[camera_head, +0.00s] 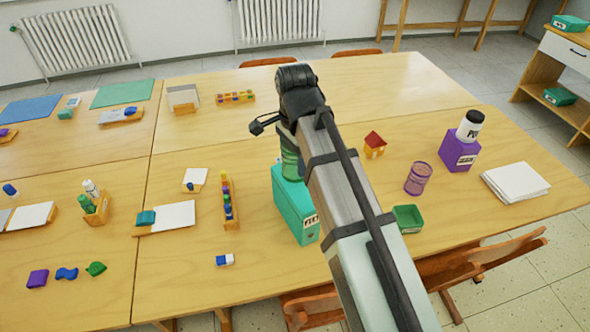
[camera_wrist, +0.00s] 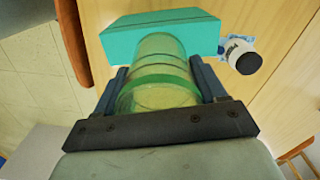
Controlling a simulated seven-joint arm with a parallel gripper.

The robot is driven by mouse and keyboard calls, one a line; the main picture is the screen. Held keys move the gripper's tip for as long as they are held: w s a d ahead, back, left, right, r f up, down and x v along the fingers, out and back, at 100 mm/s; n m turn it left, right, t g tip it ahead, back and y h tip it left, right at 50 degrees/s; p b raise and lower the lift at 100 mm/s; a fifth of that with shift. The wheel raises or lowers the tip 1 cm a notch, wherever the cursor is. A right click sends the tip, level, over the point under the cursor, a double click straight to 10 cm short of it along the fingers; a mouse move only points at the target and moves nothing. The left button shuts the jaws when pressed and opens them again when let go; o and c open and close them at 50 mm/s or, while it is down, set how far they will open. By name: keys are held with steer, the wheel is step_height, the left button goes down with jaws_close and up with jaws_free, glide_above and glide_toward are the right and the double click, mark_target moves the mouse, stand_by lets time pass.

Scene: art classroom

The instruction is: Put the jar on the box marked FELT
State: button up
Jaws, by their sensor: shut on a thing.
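My gripper (camera_wrist: 160,68) is shut on a see-through green jar (camera_wrist: 160,92), with a finger on each side of it in the wrist view. In the head view the jar (camera_head: 290,165) shows at the top end of a teal box (camera_head: 287,200), partly hidden by my arm. The teal box (camera_wrist: 125,35) lies just beyond the jar's far end in the wrist view. I cannot tell whether jar and box touch. A purple box (camera_head: 460,156) at the right also has an unreadable label.
A white bottle with a black cap (camera_head: 469,126) stands on the purple box. A bead rack (camera_head: 229,203) stands left of the teal box.

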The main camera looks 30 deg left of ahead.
mark_target(295, 170)
steer(key=shift+f, duration=2.15)
steer(key=shift+f, duration=0.1)
steer(key=o, duration=1)
steer(key=shift+o, duration=0.2)
step_height(295, 170, up, 12)
